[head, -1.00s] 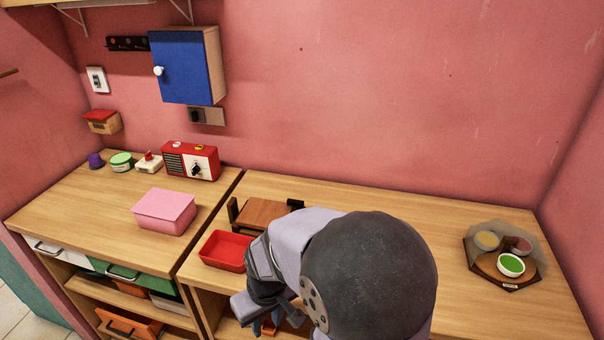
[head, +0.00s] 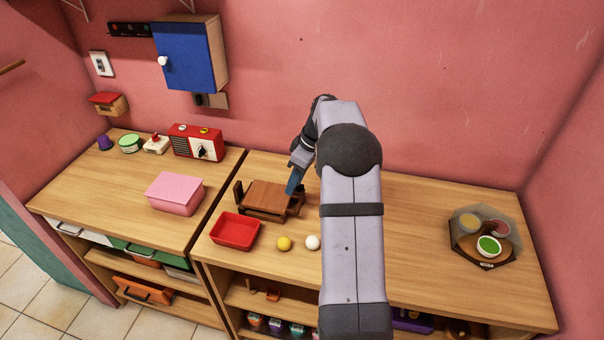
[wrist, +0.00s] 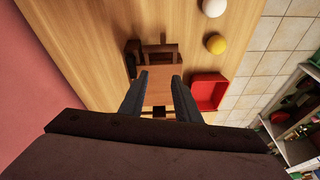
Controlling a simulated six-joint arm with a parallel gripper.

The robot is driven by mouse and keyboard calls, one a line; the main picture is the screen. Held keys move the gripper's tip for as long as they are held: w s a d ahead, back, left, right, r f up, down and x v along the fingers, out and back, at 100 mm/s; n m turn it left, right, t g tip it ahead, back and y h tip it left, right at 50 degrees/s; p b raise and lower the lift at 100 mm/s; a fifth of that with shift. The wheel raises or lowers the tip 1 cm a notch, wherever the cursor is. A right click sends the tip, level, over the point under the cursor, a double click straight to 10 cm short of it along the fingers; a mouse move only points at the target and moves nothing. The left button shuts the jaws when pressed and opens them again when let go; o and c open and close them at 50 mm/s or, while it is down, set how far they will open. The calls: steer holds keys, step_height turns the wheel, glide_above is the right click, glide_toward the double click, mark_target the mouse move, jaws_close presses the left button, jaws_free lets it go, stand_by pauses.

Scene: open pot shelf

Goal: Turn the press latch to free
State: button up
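The wooden press (head: 266,197) lies on the right-hand counter, a flat brown board with darker upright parts at its ends. In the wrist view, its board (wrist: 160,82) shows between my fingers. A dark block (wrist: 132,58) stands at the press's back right corner; it may be the latch, but I cannot tell its turn. My gripper (head: 294,182) is over the press's right end in the head view, pointing down. In the wrist view, my gripper (wrist: 158,88) has its two fingers wide apart with nothing held. I cannot tell whether a fingertip touches the press.
A red tray (head: 236,231) is in front of the press. A yellow ball (head: 284,243) and a white ball (head: 312,242) lie to its right. A pink box (head: 175,194) stands on the left counter. A tray with bowls (head: 487,262) is far right. The counter between is mostly clear.

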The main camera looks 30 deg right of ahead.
mark_target(302, 185)
steer(key=w+d+r+n+p, duration=0.1)
steer(key=d+r+n, duration=0.1)
steer(key=d, duration=0.4)
steer(key=shift+t+y, duration=0.4)
steer(key=shift+w+p+x, duration=0.1)
steer(key=shift+p+x, duration=0.75)
steer(key=shift+x, duration=1)
steer(key=shift+w+p+x, duration=0.15)
steer(key=shift+p+x, duration=0.65)
steer(key=shift+x, duration=1.05)
steer(key=shift+d, duration=0.1)
jaws_close()
